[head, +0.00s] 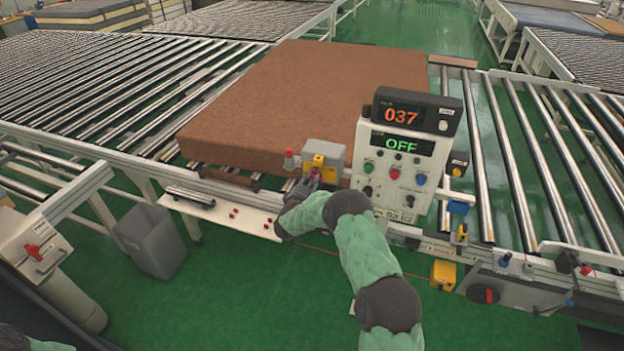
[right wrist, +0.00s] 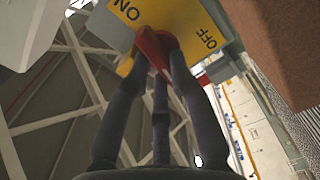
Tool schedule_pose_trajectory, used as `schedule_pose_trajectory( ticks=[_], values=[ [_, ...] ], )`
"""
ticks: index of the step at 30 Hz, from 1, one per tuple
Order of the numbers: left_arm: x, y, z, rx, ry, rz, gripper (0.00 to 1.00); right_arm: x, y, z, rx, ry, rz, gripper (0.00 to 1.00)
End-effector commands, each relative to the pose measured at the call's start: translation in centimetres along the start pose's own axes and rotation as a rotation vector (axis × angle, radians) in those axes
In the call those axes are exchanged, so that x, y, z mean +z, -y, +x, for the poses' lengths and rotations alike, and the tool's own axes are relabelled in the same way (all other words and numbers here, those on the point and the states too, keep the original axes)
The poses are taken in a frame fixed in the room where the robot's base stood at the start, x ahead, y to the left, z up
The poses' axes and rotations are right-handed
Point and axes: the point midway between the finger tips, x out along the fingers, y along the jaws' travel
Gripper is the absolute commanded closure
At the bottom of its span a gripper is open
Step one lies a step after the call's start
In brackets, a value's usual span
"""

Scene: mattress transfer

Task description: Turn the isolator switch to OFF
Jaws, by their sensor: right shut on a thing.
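The isolator switch is a grey box (head: 335,152) with a yellow plate (head: 319,161) at the conveyor's front edge, left of the control panel. Its red handle (head: 315,174) also shows in the right wrist view (right wrist: 152,48), where the yellow plate (right wrist: 185,14) carries ON at upper left and OFF at right. The handle's exact angle is partly hidden by my fingers. My right gripper (head: 309,182) is shut on the red handle, its dark fingers (right wrist: 160,68) around it. My left gripper is out of view.
The control panel (head: 397,155) stands right of the switch, with displays reading 037 and OFF. A large brown mattress block (head: 310,90) lies behind on the rollers. A narrow white shelf (head: 225,215) and a grey bin (head: 152,240) are at left.

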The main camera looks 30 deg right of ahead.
Motion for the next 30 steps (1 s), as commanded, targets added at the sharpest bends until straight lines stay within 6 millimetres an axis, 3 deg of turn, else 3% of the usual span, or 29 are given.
schedule_pose_trajectory(
  ticks=[12,29,30],
  values=[
    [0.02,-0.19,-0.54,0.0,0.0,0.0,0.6,-0.14,0.14,-0.02,0.0,-0.002,-0.197,1.0],
    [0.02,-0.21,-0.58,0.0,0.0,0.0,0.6,-0.16,0.2,-0.03,0.0,-0.002,-0.227,1.0],
    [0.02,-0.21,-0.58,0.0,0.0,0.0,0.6,-0.16,0.2,-0.03,0.0,-0.002,-0.227,0.72]
  ],
)
